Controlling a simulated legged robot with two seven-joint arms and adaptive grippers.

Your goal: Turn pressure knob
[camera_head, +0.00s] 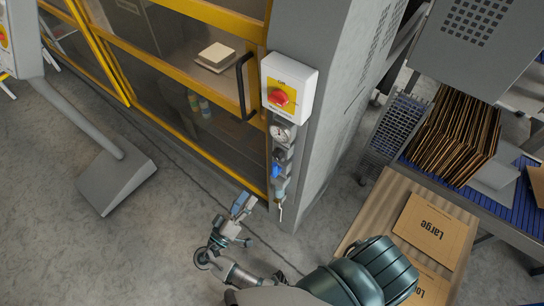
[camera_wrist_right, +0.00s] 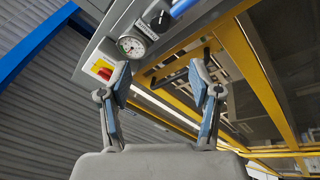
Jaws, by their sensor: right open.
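The pressure knob (camera_head: 279,156) is a small dark knob below the round white gauge (camera_head: 282,133) on the grey machine post. In the right wrist view the dark knob (camera_wrist_right: 159,19) shows at the top, beside the gauge (camera_wrist_right: 131,45), partly cut by the frame edge. My right gripper (camera_head: 243,222) is below and left of the knob in the head view, apart from it. In the wrist view its two fingers (camera_wrist_right: 165,84) are spread with nothing between them. My left gripper is not in view.
A white switch box with a red rotary switch (camera_head: 279,97) sits above the gauge. A blue fitting (camera_head: 276,171) and a small valve hang below the knob. Yellow-framed doors (camera_head: 257,90) stand left. Cardboard sheets (camera_head: 432,225) lie at right.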

